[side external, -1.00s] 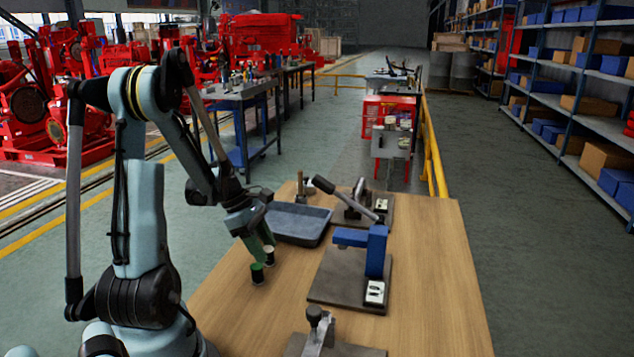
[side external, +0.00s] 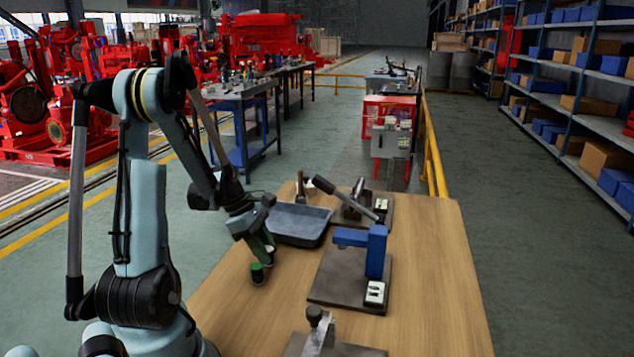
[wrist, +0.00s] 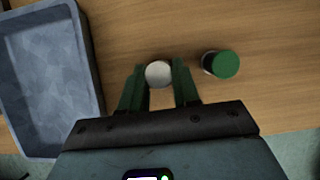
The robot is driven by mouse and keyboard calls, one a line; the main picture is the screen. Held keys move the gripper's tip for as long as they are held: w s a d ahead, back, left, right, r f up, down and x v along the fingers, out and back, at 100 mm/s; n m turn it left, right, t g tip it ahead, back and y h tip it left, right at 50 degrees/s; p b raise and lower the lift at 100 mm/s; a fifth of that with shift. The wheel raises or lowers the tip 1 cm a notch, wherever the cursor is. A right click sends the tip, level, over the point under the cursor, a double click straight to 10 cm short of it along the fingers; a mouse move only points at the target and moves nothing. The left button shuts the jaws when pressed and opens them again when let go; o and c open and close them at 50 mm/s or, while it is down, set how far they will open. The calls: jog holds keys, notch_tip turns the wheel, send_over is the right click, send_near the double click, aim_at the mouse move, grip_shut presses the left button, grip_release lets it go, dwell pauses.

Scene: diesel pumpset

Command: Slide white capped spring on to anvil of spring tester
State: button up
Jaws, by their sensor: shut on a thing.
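The white capped spring (wrist: 159,73) stands on the wooden bench, seen from above in the wrist view as a round white cap. My gripper (wrist: 158,78) has its green fingers on both sides of it and is shut on it; in the side view the gripper (side external: 267,246) mostly hides it. A green capped spring (wrist: 224,65) stands apart to its right in the wrist view; it also shows in the side view (side external: 257,273). A blue C-frame device (side external: 376,250) on a grey base plate stands to the right; whether it is the spring tester, I cannot tell.
A grey tray (side external: 300,238) lies just behind my gripper. A lever device (side external: 356,205) stands at the back of the bench, another metal fixture (side external: 318,335) at the front. The wood between the springs and the blue device is clear.

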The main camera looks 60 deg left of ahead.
jog(key=shift+r, duration=0.15)
jog(key=w+d+r, duration=0.1)
jog(key=w, duration=0.1)
jog(key=w+d+r, duration=0.2)
jog(key=w, duration=0.1)
jog(key=w+d+r, duration=0.1)
jog(key=w, duration=0.1)
jog(key=shift+w+d+r, duration=0.2)
jog(key=shift+w+d, duration=0.1)
jog(key=shift+d+f, duration=0.1)
jog(key=shift+f, duration=0.05)
